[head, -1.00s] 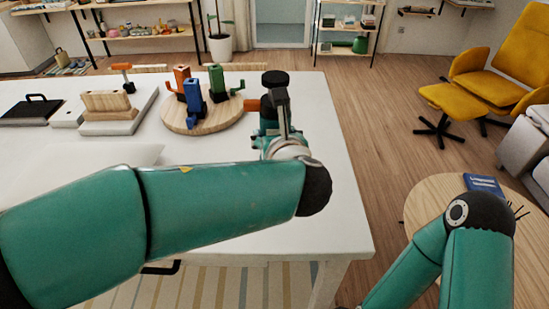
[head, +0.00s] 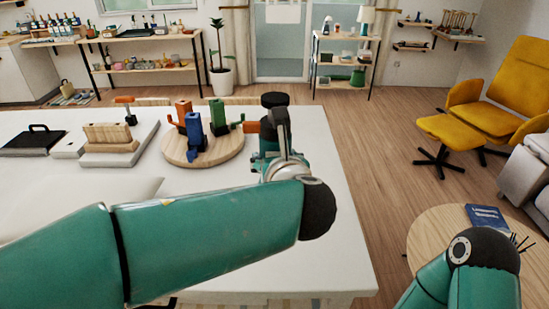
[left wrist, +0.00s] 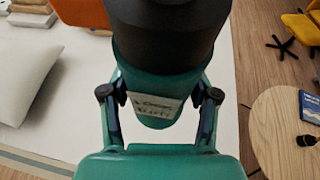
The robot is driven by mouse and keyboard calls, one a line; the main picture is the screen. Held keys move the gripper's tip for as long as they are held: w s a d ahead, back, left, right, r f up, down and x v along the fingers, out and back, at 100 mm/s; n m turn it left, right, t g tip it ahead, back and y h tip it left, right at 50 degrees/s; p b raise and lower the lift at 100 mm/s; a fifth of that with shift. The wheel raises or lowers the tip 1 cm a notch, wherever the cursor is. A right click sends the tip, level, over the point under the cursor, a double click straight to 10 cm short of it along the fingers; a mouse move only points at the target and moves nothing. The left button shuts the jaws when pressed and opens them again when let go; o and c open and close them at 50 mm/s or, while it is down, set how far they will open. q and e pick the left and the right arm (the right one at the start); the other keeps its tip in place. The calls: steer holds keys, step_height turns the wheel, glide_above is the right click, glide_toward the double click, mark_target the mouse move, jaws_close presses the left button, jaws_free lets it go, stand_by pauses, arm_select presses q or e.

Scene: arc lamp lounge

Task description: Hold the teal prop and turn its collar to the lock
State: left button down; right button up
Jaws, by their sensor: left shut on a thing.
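The teal prop (head: 266,140) is upright near the right edge of the white table. It has a black round top (head: 274,99) and an orange part sticking out to the left (head: 252,127). In the left wrist view the teal body (left wrist: 155,60) sits between the two fingers of my left gripper (left wrist: 160,105), which is shut on it. A pale label with writing faces this camera. In the head view my left gripper (head: 280,150) partly hides the prop, and I cannot see whether its base touches the table.
A round wooden board (head: 203,152) with orange, blue and green pieces stands left of the prop. Further left are a grey slab with a wooden block (head: 108,136) and a black case (head: 30,143). A round table (head: 428,228) with a blue book (head: 487,216) is at right.

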arm_select(q)
steer(key=shift+f+b, duration=7.55)
steer(key=shift+f, duration=1.55)
steer(key=shift+f, duration=0.35)
